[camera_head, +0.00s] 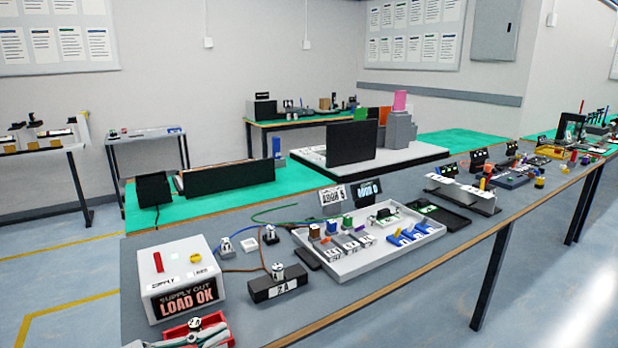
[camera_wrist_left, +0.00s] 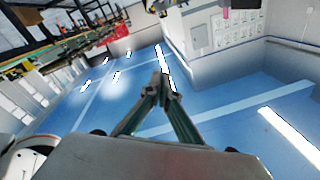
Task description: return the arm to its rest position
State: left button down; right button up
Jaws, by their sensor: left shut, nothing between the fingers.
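My left gripper (camera_head: 215,336) shows at the bottom left of the head view, in front of a red tray (camera_head: 177,332). In the left wrist view its two green-grey fingers meet at the tips (camera_wrist_left: 164,88). It is shut with nothing between the fingers, and blue floor shows beyond it. The rest of the left arm is cut off by the frame's lower edge. My right gripper is in neither view.
A white box marked LOAD OK (camera_head: 172,254) stands just behind the red tray. Right of it are a black block marked 2A (camera_head: 265,290) and a white tray (camera_head: 345,272) of coloured parts. The grey bench (camera_head: 400,272) has bare room at its front edge.

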pick_arm(q)
jog(key=s+a+f+n+t+y, duration=0.2)
jog(key=f+n+y, duration=0.3)
jog(key=f, duration=0.5)
jog(key=s+a+f+n+t+y, duration=0.2)
jog(key=f+n+y, duration=0.3)
jog(key=f, duration=0.5)
jog(key=s+f+n+g+y, duration=0.2)
jog(key=s+f+g, duration=0.2)
jog(key=s+f, duration=0.8)
jog(key=shift+s+d+f+g+y, duration=0.35)
jog(key=shift+d+f+g+y, duration=0.1)
jog(key=shift+f, duration=0.4)
jog(key=shift+n, duration=0.3)
